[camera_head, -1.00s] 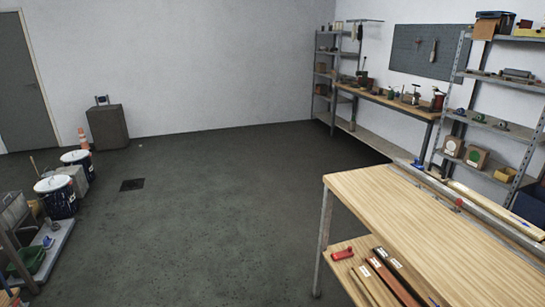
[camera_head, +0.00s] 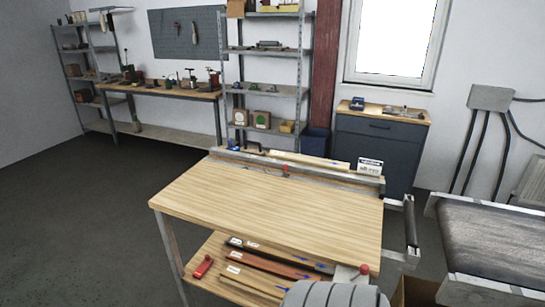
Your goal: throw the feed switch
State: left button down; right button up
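I cannot make out a labelled feed switch. Small red-topped parts show: one at the rail on the back edge of the wooden table (camera_head: 285,170), and a red knob (camera_head: 364,269) at the front right of its lower shelf. A grey conveyor (camera_head: 495,240) with a dark belt stands at the right, cut off by the picture edge. A grey box (camera_head: 491,97) with dark cables is on the wall behind it. Neither of my grippers is in view.
The wooden table (camera_head: 265,205) stands in front, with dark and brown strips on its lower shelf. A cardboard box (camera_head: 418,291) is on the floor between table and conveyor. A blue cabinet (camera_head: 375,150) and shelves (camera_head: 265,88) line the back wall. Floor at left is clear.

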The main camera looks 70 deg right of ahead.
aim_at(364, 268)
jog(key=z, duration=3.05)
jog(key=k, duration=0.65)
jog(key=z, duration=0.25)
jog(key=i, duration=1.25)
jog(key=u, duration=0.75)
